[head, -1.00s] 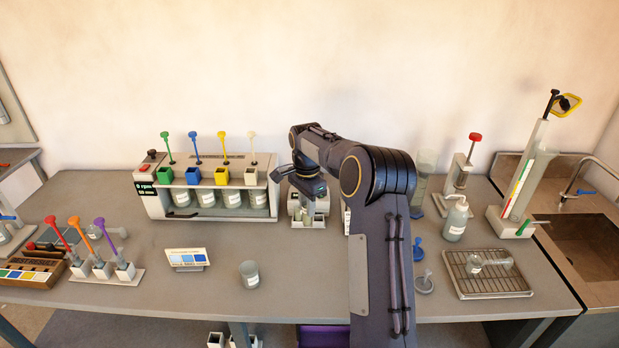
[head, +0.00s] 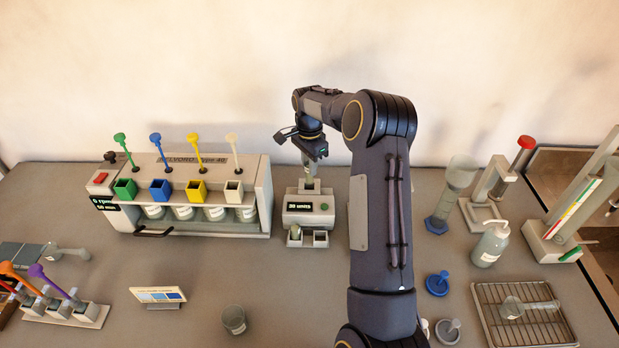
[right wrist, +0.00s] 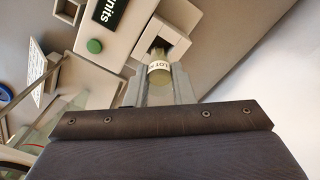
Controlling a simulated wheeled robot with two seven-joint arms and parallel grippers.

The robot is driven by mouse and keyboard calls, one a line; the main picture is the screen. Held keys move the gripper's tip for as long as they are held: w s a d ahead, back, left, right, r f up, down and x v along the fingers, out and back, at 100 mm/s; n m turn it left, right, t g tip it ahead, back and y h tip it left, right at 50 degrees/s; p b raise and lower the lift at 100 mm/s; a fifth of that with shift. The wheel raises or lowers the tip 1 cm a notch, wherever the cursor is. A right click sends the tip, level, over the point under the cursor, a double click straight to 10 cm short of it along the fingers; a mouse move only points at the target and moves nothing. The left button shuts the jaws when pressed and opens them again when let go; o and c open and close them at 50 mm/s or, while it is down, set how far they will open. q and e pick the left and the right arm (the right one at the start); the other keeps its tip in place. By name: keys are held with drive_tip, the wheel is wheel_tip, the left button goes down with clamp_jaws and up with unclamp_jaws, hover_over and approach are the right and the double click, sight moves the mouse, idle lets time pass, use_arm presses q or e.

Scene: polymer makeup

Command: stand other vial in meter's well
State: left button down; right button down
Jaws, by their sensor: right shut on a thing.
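The grey meter (head: 308,207) stands mid-table in the head view, its display reading 30 units, with a green button. Its square well (head: 310,186) is at the back top; the well block (right wrist: 179,20) also shows in the right wrist view. My right gripper (head: 309,160) is shut on a small vial (right wrist: 158,72) with a white LOT label. The vial is over the well opening; I cannot tell how far its end is inside. A two-slot holder (head: 307,240) is in front of the meter, with another vial (head: 295,233) in its left slot. My left gripper is not in view.
A stirrer unit (head: 195,225) with several coloured paddles stands left of the meter. A cup (head: 234,319) and a colour card (head: 158,295) are in front. A measuring cylinder (head: 451,195), a wash bottle (head: 491,244) and a wire rack (head: 525,330) are to the right.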

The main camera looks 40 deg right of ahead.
sight(309, 179)
wheel_tip(309, 179, down, 2)
wheel_tip(309, 179, down, 4)
drive_tip(key=shift+r+p, duration=0.2)
drive_tip(key=shift+p, duration=0.35)
drive_tip(key=shift+f+b, duration=0.25)
drive_tip(key=shift+b, duration=0.05)
drive_tip(key=c, duration=1.3)
unclamp_jaws()
drive_tip(key=shift+o, duration=0.2)
drive_tip(key=shift+r, duration=0.1)
